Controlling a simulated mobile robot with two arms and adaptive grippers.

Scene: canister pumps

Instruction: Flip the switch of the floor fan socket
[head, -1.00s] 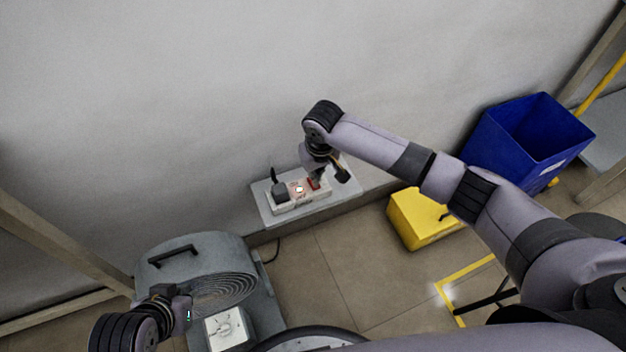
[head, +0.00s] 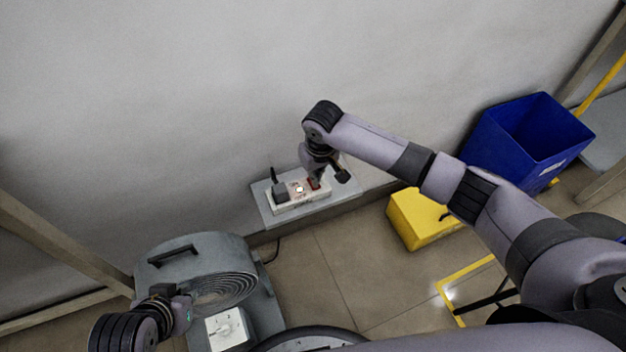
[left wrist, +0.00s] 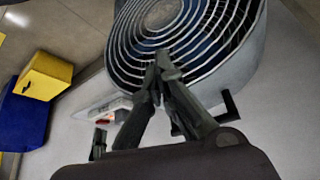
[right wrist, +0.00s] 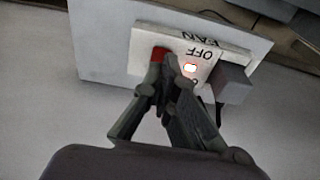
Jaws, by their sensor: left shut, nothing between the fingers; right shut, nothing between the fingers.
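The floor fan socket (head: 289,207) is a white strip on a grey plate low on the wall. A dark plug (head: 280,191) sits in its left part. In the right wrist view the socket (right wrist: 143,50) shows upside-down "FAN" and "OFF" lettering, a lit indicator (right wrist: 190,68) and a red switch (right wrist: 157,54). My right gripper (right wrist: 170,66) is shut and empty, its tips over the socket beside the red switch; contact is unclear. The tips partly cover the switch. My left gripper (left wrist: 160,66) is shut and empty in front of the floor fan's grille (left wrist: 190,35).
The grey floor fan (head: 178,262) stands at the lower left with a control panel (head: 228,328). A yellow box (head: 422,222) and a blue bin (head: 520,140) stand to the right. Bare floor lies between the fan and the yellow box.

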